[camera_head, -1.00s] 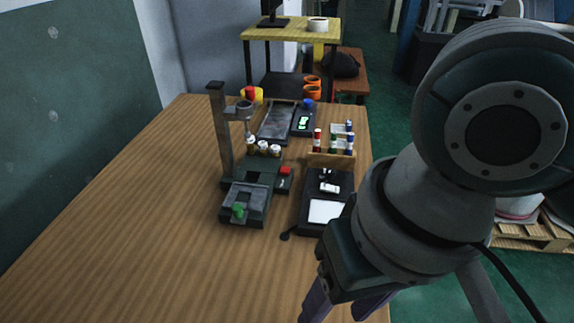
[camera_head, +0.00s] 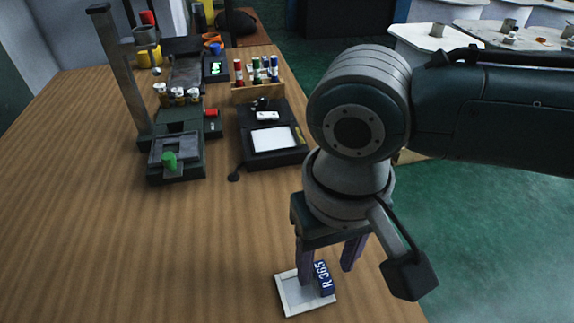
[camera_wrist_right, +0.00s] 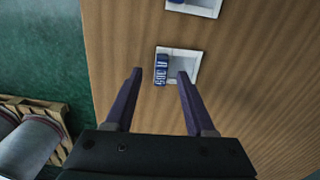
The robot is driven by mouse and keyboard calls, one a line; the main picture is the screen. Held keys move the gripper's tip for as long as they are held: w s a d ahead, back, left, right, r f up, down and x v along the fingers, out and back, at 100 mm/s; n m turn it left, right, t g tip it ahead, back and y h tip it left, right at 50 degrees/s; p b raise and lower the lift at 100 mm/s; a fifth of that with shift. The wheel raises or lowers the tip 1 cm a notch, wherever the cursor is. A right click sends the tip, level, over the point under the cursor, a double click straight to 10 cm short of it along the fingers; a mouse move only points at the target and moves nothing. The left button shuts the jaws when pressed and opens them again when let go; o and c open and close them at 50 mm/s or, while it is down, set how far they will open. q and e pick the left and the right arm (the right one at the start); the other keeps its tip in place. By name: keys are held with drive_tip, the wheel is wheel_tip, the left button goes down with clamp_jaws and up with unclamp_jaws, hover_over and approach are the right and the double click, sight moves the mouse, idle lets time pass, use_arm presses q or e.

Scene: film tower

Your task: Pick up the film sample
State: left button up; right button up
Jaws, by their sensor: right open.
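A small blue block with white lettering (camera_head: 324,278), seemingly the film sample, sits at the right edge of a shallow white tray (camera_head: 295,299) on the wooden table. In the right wrist view the blue block (camera_wrist_right: 161,69) is at the left side of its white tray (camera_wrist_right: 183,57). My right gripper (camera_head: 328,266) points down over the tray with its two purple fingers apart. In the wrist view the block appears between and beyond the fingertips (camera_wrist_right: 159,75), with nothing held. My left gripper is not in view.
A second white tray (camera_wrist_right: 208,8) is at the top of the wrist view. A tower stand (camera_head: 120,75), a black device with a white pad (camera_head: 272,139) and a rack of coloured vials (camera_head: 257,90) stand farther back. The left of the table is clear.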

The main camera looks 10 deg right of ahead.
drive_tip(key=shift+f, duration=0.9)
drive_tip(key=shift+a, duration=0.1)
drive_tip(key=shift+c, duration=0.3)
clamp_jaws()
